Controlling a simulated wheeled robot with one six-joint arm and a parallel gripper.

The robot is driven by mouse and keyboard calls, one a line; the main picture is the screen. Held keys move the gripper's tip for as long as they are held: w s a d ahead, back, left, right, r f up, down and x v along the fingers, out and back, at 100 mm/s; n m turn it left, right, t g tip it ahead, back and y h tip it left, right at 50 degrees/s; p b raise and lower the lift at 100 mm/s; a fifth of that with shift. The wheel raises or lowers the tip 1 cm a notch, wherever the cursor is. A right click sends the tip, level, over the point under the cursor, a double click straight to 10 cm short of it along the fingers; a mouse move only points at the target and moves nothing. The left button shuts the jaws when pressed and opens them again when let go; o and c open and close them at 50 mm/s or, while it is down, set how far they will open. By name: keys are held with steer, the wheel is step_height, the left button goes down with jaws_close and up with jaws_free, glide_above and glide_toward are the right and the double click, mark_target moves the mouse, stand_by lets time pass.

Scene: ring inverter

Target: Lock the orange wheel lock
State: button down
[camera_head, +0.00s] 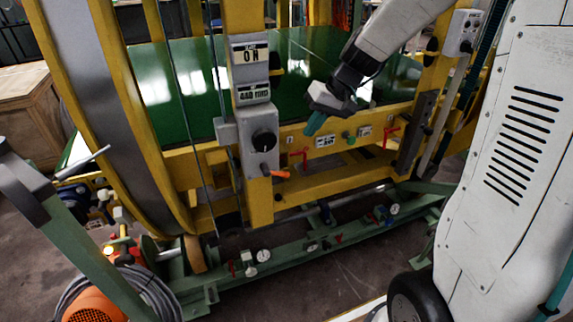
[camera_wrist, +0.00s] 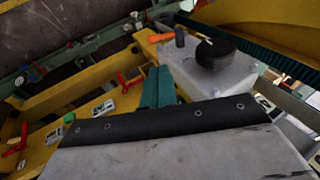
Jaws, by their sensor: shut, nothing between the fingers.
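An orange lever handle (camera_head: 279,174), the only orange handle near me, sticks out to the right below the black rotary knob (camera_head: 264,140) on a grey box on the yellow frame. I cannot tell for sure that it is the wheel lock. In the wrist view an orange handle (camera_wrist: 160,37) with a dark hub shows at the top, left of the black knob. My gripper (camera_head: 316,123), with teal fingers, is shut and empty in front of the yellow rail, above and to the right of the lever, apart from it. The teal fingers (camera_wrist: 160,88) also show in the wrist view.
Red levers (camera_head: 386,134), a green knob (camera_head: 348,138) and small labels line the yellow rail beside my gripper. A green base beam (camera_head: 290,258) with gauges runs below. A large ring (camera_head: 100,110) and an orange motor (camera_head: 92,305) stand at left.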

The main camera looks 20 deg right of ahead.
mark_target(287, 175)
steer(key=x, duration=1.4)
steer(key=shift+d+f, duration=0.1)
steer(key=shift+d, duration=0.05)
